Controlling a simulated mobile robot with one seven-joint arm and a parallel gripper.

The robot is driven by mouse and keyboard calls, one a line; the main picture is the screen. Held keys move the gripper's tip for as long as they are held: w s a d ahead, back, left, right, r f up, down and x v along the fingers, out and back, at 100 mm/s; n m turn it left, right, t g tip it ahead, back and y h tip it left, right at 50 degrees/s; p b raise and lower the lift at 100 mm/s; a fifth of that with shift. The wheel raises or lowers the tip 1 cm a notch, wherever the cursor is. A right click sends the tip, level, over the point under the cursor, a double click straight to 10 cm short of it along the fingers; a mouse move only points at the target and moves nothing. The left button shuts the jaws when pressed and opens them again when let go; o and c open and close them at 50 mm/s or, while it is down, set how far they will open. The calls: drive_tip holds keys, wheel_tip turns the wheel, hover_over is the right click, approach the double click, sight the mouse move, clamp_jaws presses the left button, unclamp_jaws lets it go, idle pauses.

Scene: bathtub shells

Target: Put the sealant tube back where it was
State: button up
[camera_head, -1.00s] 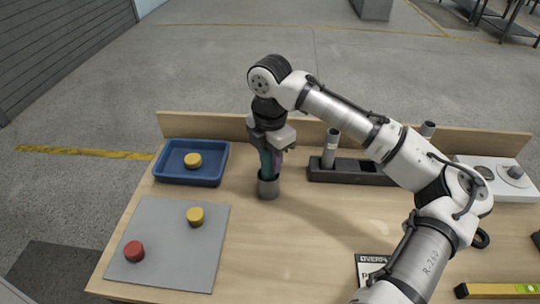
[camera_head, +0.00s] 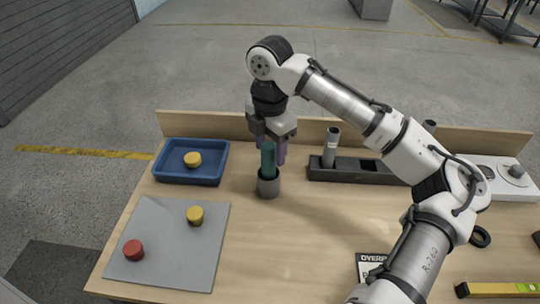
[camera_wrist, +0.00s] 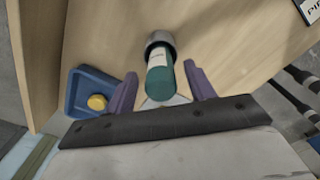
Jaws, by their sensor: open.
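A teal tube (camera_head: 268,161), which looks like the sealant tube, stands upright in a grey round cup (camera_head: 268,187) on the table. In the wrist view the tube (camera_wrist: 160,80) shows a white label, and its far end is inside the cup (camera_wrist: 160,38). My gripper (camera_head: 270,155) is right above the tube. Its purple fingers are open on either side of the upper part, with gaps showing in the wrist view (camera_wrist: 160,72). The lower part of the tube is hidden in the cup.
A black rack (camera_head: 345,176) holds a grey tube (camera_head: 331,150) and has an empty square slot. A blue tray (camera_head: 187,181) holds a yellow disc (camera_head: 192,160). A grey mat (camera_head: 165,245) bears yellow and red pieces. Bare table lies right of the cup.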

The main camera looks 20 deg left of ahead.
wheel_tip(320, 180, up, 9)
drive_tip(key=shift+r, duration=0.1)
idle(0.5)
